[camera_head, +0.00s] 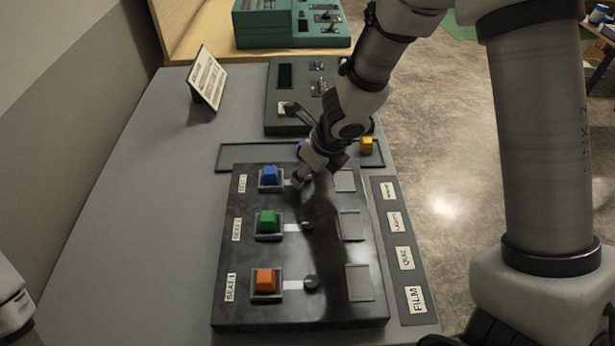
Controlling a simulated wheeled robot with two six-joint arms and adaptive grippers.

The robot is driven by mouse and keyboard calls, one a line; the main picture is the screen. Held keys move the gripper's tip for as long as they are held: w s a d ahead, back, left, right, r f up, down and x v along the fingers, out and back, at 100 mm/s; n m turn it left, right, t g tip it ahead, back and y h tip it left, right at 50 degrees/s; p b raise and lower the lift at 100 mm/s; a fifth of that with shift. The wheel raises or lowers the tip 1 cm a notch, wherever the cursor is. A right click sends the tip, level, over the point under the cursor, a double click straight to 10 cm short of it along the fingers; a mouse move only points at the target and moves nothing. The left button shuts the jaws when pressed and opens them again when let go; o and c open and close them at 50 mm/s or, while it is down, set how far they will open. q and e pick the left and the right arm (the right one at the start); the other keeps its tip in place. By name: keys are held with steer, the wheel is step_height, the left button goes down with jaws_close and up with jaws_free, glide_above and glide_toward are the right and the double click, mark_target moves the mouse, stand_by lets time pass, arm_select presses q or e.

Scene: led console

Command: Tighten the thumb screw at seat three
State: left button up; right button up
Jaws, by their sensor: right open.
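The dark console board (300,310) lies on the grey table with three seat rows. Seat three is the far row, with a blue cap (270,174) in its holder. Its thumb screw is largely hidden by my right gripper. My right gripper (299,181) points down at the right end of that row's white strip, its jaws open; whether it touches the screw cannot be told. The seat two thumb screw (307,227) and seat one thumb screw (311,282) show as dark knobs beside the green cap (268,220) and orange cap (265,280). My left gripper is out of view.
A tray (232,157) behind the board holds a yellow cap (366,145) and a partly hidden purple one. A dark device (284,107) and a white card (207,79) stand farther back. A label strip (404,260) lies right. The table's left side is clear.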

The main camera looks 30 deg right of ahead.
steer(key=shift+w, duration=0.1)
steer(key=shift+s+r, duration=0.15)
steer(key=shift+s, duration=0.05)
steer(key=shift+s+r, duration=0.1)
steer(key=shift+s, duration=0.1)
steer(key=shift+c, duration=1.3)
jaws_close()
